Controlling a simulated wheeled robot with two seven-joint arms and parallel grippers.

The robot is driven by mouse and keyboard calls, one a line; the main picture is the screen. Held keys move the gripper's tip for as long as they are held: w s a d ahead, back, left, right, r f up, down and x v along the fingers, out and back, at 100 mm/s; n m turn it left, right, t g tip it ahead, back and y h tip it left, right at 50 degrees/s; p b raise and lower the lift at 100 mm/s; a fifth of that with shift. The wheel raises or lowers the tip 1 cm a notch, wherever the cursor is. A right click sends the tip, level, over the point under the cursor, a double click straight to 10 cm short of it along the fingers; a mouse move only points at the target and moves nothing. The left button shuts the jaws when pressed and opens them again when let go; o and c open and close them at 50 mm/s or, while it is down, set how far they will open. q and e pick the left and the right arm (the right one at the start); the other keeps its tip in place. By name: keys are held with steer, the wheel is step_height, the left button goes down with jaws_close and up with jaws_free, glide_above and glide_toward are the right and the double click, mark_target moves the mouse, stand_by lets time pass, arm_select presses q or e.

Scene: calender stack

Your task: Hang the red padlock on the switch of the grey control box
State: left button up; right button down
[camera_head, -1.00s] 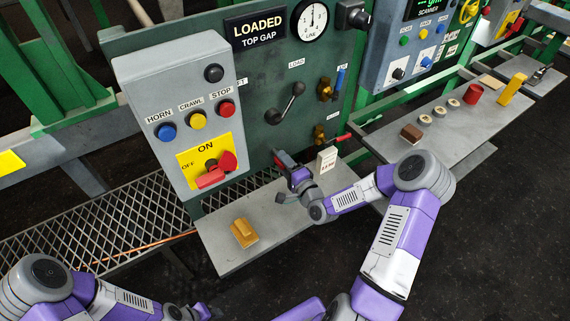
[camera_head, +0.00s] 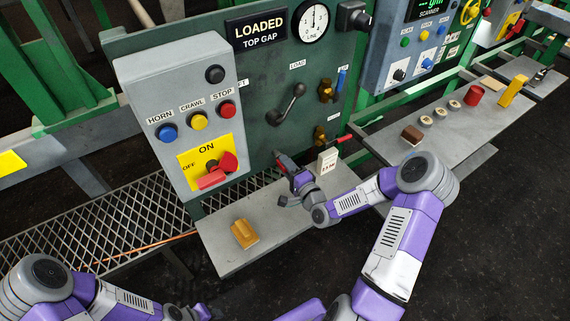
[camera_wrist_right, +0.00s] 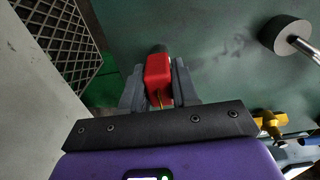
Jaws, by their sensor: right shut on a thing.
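The grey control box (camera_head: 165,85) stands at the left of the green panel. Its rotary switch (camera_head: 213,179) has a red handle on a yellow ON/OFF plate. My right gripper (camera_head: 284,163) is low in front of the green panel, to the right of the box and apart from the switch. In the right wrist view its fingers are shut on the red padlock (camera_wrist_right: 158,72), with a dark part beyond its red body. The padlock is mostly hidden in the head view. My left gripper (camera_head: 196,313) is at the bottom edge, its fingers too unclear to read.
A grey shelf (camera_head: 225,262) below the panel holds a yellow block (camera_head: 244,234) and a white printed block (camera_head: 327,161) close to my right gripper. A load lever (camera_head: 289,104) and brass valves (camera_head: 325,91) stick out of the panel. A further shelf at right holds several small items.

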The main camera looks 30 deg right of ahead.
steer(key=shift+s+d, duration=0.15)
steer(key=shift+s, duration=1.7)
